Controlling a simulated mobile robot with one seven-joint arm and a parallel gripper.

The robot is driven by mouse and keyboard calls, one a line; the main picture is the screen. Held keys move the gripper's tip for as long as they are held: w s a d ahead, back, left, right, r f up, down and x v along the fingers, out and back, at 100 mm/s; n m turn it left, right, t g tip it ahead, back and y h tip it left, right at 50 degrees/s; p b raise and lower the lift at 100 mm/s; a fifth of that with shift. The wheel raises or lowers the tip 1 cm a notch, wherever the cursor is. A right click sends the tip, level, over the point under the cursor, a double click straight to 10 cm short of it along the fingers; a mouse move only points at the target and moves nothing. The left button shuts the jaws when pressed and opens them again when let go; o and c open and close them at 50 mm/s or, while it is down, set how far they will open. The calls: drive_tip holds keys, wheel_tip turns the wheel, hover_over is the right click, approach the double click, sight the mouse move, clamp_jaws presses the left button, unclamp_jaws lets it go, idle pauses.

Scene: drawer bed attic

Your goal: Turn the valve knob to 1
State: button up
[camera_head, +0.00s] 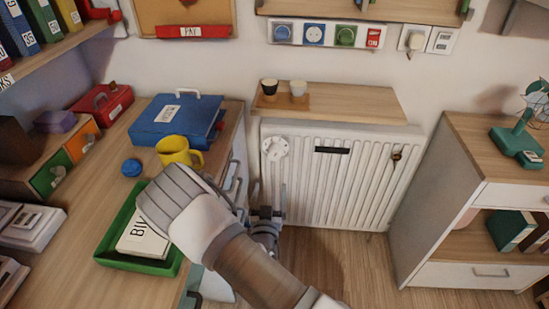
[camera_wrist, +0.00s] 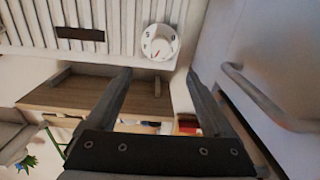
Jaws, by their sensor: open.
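The white round valve knob (camera_head: 275,148) sits at the upper left of the white radiator (camera_head: 343,185). It also shows in the wrist view (camera_wrist: 160,42), with small dark marks and a red mark on its face; I cannot read its setting. My gripper (camera_head: 268,212) is below the knob in the head view, beside the desk cabinet. In the wrist view my gripper (camera_wrist: 156,76) has its fingers spread wide, with nothing between them. The knob lies beyond the fingertips, apart from them.
A wooden shelf (camera_head: 340,102) with two small cups stands above the radiator. The desk's drawer front with a handle (camera_wrist: 270,100) is close beside my gripper. The desk holds a green tray (camera_head: 110,248) and yellow mug (camera_head: 172,148). A cabinet (camera_head: 430,200) stands right.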

sight(274, 157)
drive_tip(key=w+b, duration=0.4)
drive_tip(key=w, duration=1.2)
drive_tip(key=shift+d, duration=0.1)
clamp_jaws()
drive_tip(key=shift+n, duration=0.3)
